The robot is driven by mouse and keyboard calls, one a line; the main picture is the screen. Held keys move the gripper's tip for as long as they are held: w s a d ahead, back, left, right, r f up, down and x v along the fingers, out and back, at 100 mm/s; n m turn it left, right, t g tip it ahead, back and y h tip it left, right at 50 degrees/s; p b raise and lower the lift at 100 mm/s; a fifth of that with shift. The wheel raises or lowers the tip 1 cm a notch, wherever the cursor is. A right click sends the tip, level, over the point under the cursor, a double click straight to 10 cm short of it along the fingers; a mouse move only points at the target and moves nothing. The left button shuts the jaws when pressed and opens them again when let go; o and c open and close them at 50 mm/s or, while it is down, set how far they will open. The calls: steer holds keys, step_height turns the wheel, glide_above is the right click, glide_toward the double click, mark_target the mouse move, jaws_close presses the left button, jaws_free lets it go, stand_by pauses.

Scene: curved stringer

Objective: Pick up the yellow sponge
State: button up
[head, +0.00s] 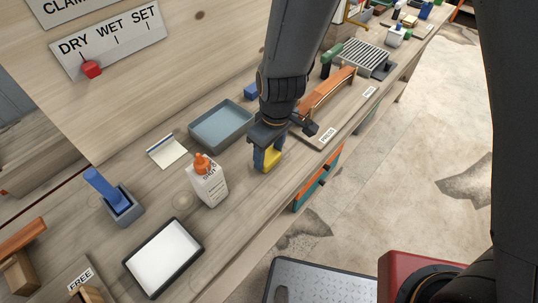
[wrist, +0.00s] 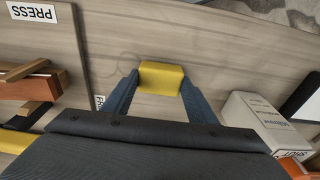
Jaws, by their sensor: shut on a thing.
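The yellow sponge (head: 270,158) is a small block at the workbench, below my arm in the head view. My gripper (head: 266,160) is shut on it, with a blue finger on each side. In the wrist view the sponge (wrist: 161,77) sits between the two blue fingertips, with wood grain behind it. Part of the sponge is hidden by a finger in the head view. I cannot tell whether it touches the bench.
A white glue bottle with an orange cap (head: 208,184) stands to the left of my gripper. A grey-blue tray (head: 222,143) lies behind it. A board marked PRESS (head: 327,136) with curved wood is to the right. The bench's front edge is close.

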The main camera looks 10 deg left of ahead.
mark_target(269, 156)
step_height(269, 156, up, 10)
steer(key=b, duration=0.2)
stand_by(0.4)
